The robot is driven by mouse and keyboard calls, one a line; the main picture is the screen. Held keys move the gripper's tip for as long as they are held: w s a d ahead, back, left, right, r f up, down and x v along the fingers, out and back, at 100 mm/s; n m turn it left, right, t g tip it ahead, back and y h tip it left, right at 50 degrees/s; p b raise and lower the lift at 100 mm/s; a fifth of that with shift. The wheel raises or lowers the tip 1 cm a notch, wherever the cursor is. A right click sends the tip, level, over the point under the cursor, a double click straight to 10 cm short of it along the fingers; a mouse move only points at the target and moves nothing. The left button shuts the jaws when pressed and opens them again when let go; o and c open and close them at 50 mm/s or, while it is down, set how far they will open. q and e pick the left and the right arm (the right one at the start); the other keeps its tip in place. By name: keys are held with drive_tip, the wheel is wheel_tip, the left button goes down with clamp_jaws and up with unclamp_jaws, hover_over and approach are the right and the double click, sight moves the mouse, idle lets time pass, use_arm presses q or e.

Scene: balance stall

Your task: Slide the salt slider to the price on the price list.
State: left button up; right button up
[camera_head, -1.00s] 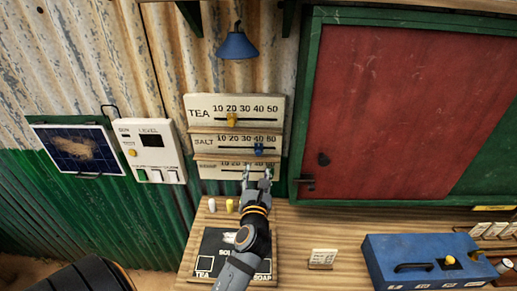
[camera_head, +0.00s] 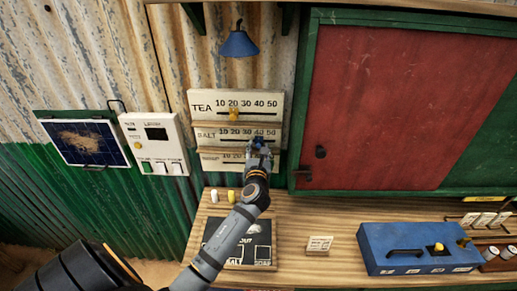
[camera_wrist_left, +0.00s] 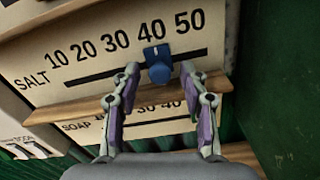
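The salt slider (camera_head: 258,138) is a blue knob on the middle row of the white price board (camera_head: 276,101). In the left wrist view the salt slider (camera_wrist_left: 159,70) sits on its slot under the 40. My left gripper (camera_head: 259,147) is open at the salt row; in the left wrist view its fingertips (camera_wrist_left: 159,72) stand one on each side of the blue knob, with gaps visible. I cannot tell which thing is the price list: a dark board (camera_head: 212,232) lies on the counter, partly hidden by my arm, and a small white card (camera_head: 319,244) stands there. My right gripper is not in view.
A wooden ledge (camera_wrist_left: 75,112) runs below the salt row. A red shutter (camera_head: 385,110) is close on the right. A blue box (camera_head: 385,240) stands on the counter (camera_head: 300,215).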

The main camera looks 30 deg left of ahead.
sight(272, 141)
use_arm(q)
drive_tip(key=c, duration=0.7)
clamp_jaws()
drive_tip(key=shift+w+d, duration=0.4)
drive_tip(key=shift+d, duration=0.25)
drive_tip(key=shift+w+d, duration=0.35)
drive_tip(key=shift+d, duration=0.35)
drive_tip(key=shift+w+d, duration=0.4)
drive_tip(key=shift+d, duration=0.25)
drive_tip(key=shift+a+r, duration=0.1)
drive_tip(key=shift+a, duration=0.05)
drive_tip(key=shift+o, duration=1.7)
unclamp_jaws()
drive_tip(key=o, duration=0.5)
drive_tip(key=shift+w+d, duration=0.1)
drive_tip(key=shift+d, duration=0.2)
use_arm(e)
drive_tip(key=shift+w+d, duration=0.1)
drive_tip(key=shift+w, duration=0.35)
use_arm(q)
drive_tip(key=shift+a, duration=0.1)
